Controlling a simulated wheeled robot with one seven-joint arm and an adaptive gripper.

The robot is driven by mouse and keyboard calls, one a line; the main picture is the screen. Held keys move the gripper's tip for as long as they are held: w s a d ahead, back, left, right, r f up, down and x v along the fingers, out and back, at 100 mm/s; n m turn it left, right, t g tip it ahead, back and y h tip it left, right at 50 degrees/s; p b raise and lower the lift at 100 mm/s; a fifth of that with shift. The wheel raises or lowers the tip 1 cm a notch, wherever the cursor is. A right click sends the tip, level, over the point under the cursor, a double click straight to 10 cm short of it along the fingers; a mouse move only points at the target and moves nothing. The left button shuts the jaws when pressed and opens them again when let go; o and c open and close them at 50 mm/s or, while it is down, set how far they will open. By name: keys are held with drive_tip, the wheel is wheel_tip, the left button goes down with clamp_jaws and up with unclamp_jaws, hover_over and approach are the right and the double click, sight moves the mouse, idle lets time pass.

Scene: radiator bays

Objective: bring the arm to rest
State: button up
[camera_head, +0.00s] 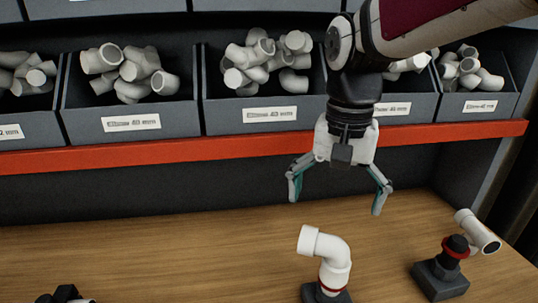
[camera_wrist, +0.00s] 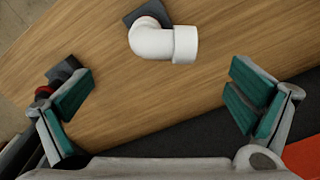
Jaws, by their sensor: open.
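My gripper (camera_head: 338,190) hangs at the end of my arm above the wooden bench, with its two fingers spread wide and nothing between them. In the wrist view my gripper (camera_wrist: 155,100) also shows both teal finger pads far apart. A white elbow pipe (camera_head: 327,258) stands on a dark base with a red ring, below and in front of my gripper, apart from it. The same white elbow (camera_wrist: 165,42) lies beyond the fingertips in the wrist view.
Grey bins (camera_head: 265,112) of white pipe fittings line a shelf with a red front edge (camera_head: 250,133) behind my gripper. A second dark stand (camera_head: 440,278) with a red ring is at the right, a white pipe piece (camera_head: 478,232) beside it. The bench's left (camera_head: 150,250) is mostly clear.

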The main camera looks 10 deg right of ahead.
drive_tip(key=s+d+n+t, duration=0.2)
drive_tip(key=s+n+t, duration=0.2)
drive_tip(key=s, duration=0.7)
drive_tip(key=shift+s+f+n+t, duration=0.3)
drive_tip(key=shift+f+n, duration=0.05)
drive_tip(key=shift+n, duration=0.55)
